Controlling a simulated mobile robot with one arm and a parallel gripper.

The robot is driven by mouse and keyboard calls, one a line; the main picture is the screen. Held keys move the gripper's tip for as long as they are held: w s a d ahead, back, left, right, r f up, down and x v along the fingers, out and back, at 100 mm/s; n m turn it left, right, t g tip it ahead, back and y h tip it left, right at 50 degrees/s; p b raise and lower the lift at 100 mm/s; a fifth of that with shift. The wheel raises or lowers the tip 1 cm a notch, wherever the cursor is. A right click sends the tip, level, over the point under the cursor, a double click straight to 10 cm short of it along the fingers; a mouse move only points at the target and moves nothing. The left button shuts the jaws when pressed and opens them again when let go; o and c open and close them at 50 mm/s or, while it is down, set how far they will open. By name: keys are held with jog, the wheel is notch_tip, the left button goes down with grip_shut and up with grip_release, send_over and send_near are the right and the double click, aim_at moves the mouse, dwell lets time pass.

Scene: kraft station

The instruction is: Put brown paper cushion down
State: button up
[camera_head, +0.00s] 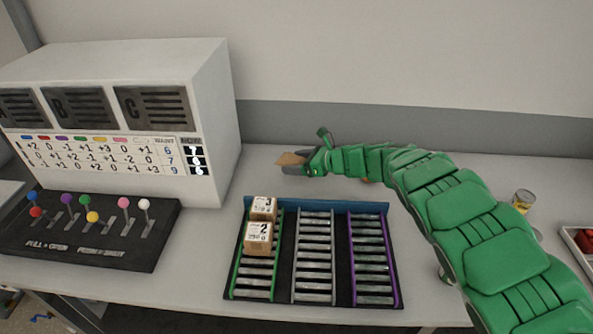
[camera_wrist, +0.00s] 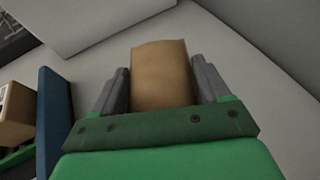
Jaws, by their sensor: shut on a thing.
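The brown paper cushion (camera_wrist: 160,75) is a flat tan piece between the two grey fingers of my gripper (camera_wrist: 160,88) in the wrist view. In the head view, the cushion (camera_head: 290,158) sticks out to the left of my gripper (camera_head: 302,164), behind the roller rack. My gripper is shut on it. The pale table surface shows around the cushion in the wrist view. I cannot tell whether the cushion touches the table. Its near end is hidden by the gripper.
A roller rack (camera_head: 286,252) with green, grey and purple lanes stands in front; two cardboard boxes (camera_head: 258,238) sit in its green lane. A white cabinet (camera_head: 215,110) and a lever panel (camera_head: 105,240) are at left. A can (camera_head: 523,200) stands at right. The table behind the rack is mostly clear.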

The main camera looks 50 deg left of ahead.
jog(key=shift+w+a+f, duration=0.1)
jog(key=shift+a+f, duration=0.15)
jog(key=shift+f, duration=0.05)
jog(key=shift+w+f, duration=0.1)
jog(key=shift+f, duration=1.45)
jog(key=shift+f, duration=0.15)
jog(key=o, duration=1)
jog(key=shift+w+d+r, duration=0.1)
jog(key=shift+d+r, duration=0.05)
jog(key=shift+r, duration=0.1)
jog(key=shift+v, duration=5.75)
jog(key=shift+r, duration=0.1)
